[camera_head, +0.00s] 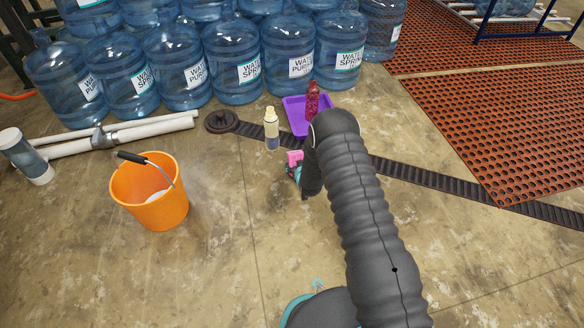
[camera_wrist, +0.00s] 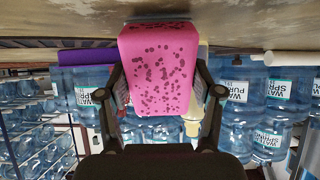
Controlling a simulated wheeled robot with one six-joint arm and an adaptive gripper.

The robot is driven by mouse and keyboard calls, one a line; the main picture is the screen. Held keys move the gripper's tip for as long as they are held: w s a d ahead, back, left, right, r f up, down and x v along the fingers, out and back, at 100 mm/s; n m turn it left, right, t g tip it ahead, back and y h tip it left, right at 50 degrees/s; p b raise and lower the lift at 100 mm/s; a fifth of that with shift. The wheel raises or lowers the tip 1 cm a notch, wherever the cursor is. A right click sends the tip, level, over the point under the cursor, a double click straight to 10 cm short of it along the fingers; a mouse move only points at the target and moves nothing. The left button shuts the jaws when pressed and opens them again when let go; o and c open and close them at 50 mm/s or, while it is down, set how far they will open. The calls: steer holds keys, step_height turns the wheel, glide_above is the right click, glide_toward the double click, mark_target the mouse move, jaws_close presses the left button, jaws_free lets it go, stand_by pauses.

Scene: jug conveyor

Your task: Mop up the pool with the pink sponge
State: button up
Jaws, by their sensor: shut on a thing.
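The pink sponge (camera_wrist: 160,68), dotted with dark pores, is between the two fingers of my gripper (camera_wrist: 161,94) in the wrist view, which looks upside down. My gripper is shut on it. In the head view a bit of the pink sponge (camera_head: 295,157) shows beside my gripper (camera_head: 296,173), low over the concrete floor and left of my dark arm. I cannot tell whether the sponge touches the floor. No pool stands out clearly; my arm hides part of the floor.
An orange bucket (camera_head: 150,205) stands left. A pale bottle (camera_head: 271,130), a purple tray (camera_head: 294,113) and a red bottle (camera_head: 312,100) are behind my gripper. A drain strip (camera_head: 440,181) crosses the floor. White pipes (camera_head: 120,135) and water jugs (camera_head: 180,65) lie beyond; front-left floor is clear.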

steer(key=shift+w+d+f, duration=0.1)
steer(key=shift+w+d, duration=0.15)
steer(key=shift+d, duration=0.35)
steer(key=shift+w+d+r, duration=0.1)
steer(key=shift+w+d, duration=0.2)
steer(key=shift+d, duration=0.35)
steer(key=shift+w+d+f, duration=0.1)
steer(key=shift+w+d, duration=0.15)
steer(key=shift+d, duration=0.35)
step_height(320, 180, up, 7)
steer(key=p, duration=0.2)
steer(key=shift+p, duration=0.4)
steer(key=shift+s, duration=0.1)
